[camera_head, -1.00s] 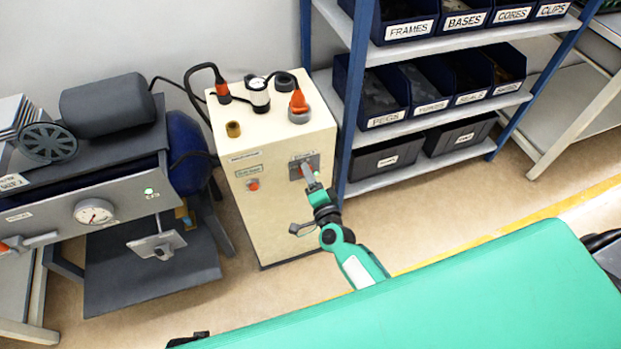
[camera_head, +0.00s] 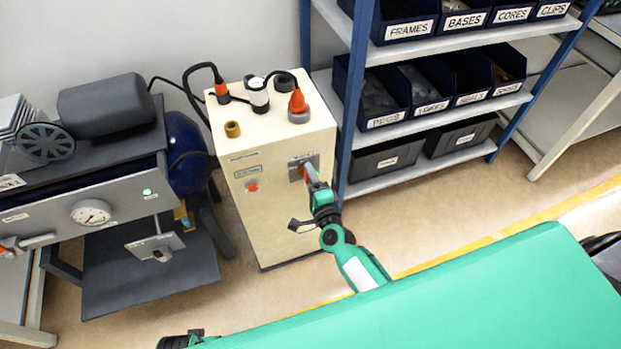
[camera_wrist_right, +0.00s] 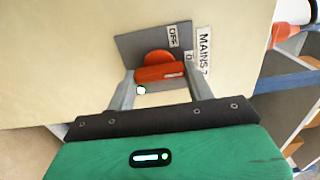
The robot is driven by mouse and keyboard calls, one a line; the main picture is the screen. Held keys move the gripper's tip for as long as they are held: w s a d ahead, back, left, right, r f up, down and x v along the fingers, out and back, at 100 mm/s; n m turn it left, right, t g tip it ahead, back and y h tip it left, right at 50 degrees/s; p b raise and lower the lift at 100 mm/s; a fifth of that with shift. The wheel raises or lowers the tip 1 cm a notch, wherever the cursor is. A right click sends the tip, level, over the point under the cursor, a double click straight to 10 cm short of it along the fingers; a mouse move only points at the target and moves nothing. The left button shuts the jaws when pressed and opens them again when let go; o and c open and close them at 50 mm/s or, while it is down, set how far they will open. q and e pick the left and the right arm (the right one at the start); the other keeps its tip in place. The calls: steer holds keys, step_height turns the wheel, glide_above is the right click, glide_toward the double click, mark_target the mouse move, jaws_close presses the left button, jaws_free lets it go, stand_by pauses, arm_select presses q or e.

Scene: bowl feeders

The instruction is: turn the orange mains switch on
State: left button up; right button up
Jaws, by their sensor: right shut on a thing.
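The orange mains switch (camera_wrist_right: 160,70) is a round knob with a raised bar. It sits on a grey plate (camera_wrist_right: 128,45) with an OFF label and a MAINS label beside it. The plate is on the front of the cream cabinet (camera_head: 270,215). My right gripper (camera_wrist_right: 157,78) is shut on the bar, one finger at each end in the right wrist view. In the head view my right gripper (camera_head: 310,176) reaches the cabinet front and hides much of the switch. The bar's exact setting against the labels is hard to tell. My left gripper does not show.
Orange and black fittings (camera_head: 298,102) and a brass piece (camera_head: 232,129) stand on the cabinet top. A blue shelf rack (camera_head: 352,100) with bins is close on the right. A grey machine (camera_head: 90,200) with a gauge stands left. Open floor (camera_head: 440,215) lies right of my right arm.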

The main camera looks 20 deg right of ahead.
steer(key=o, duration=1)
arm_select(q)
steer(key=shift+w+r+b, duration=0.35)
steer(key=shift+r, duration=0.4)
arm_select(e)
steer(key=s, duration=1.3)
steer(key=shift+s+d, duration=0.25)
steer(key=shift+s, duration=0.15)
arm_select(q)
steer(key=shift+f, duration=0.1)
